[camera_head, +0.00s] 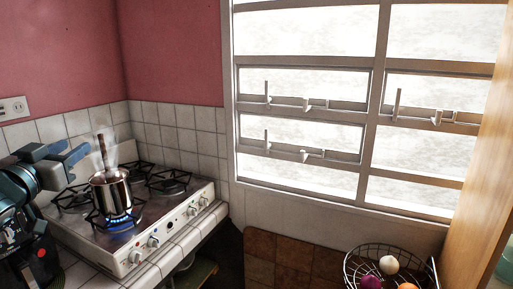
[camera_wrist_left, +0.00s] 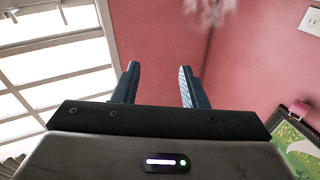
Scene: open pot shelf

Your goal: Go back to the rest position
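My left gripper (camera_head: 76,156) is at the left edge of the head view, raised in front of the stove. Its two blue fingers are apart with nothing between them. The left wrist view shows the same gripper (camera_wrist_left: 159,84) open and empty, facing the pink wall. A steel pot (camera_head: 112,192) stands on a front burner with a blue flame under it. A wooden handle or spoon rises from the pot, with steam around it. The fingers are left of the pot and apart from it. My right gripper is not in view.
The gas stove (camera_head: 160,222) has several burners and sits on a white tiled counter. A wire basket (camera_head: 350,270) with round produce is at the lower right. A wooden panel (camera_head: 484,165) borders the right side. A large window (camera_head: 310,90) fills the back.

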